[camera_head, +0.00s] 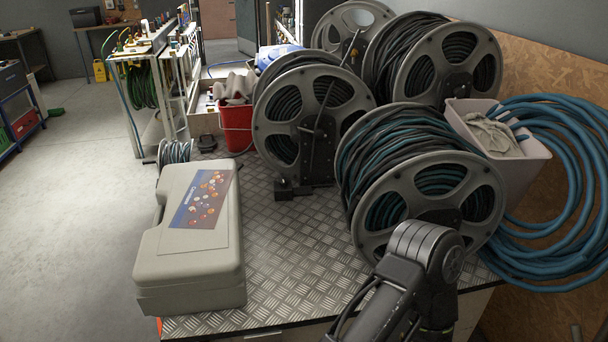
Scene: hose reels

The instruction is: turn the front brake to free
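The nearest reel (478,206) is grey and wound with black and teal hose. My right arm covers its lower hub, and I see no brake lever on its visible part. A dark block (285,189) sits at that reel's foot. Another short black lever (350,48) slants at a reel further back. I cannot tell which part is the front brake. Neither gripper shows; only links of my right arm are in view.
The reels stand on a metal checker-plate bench (285,262). A grey case (193,240) lies at its front left. A red bucket (237,128) stands behind it. A pale bin (520,165) and blue hose coils (560,240) crowd the right. The bench middle is clear.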

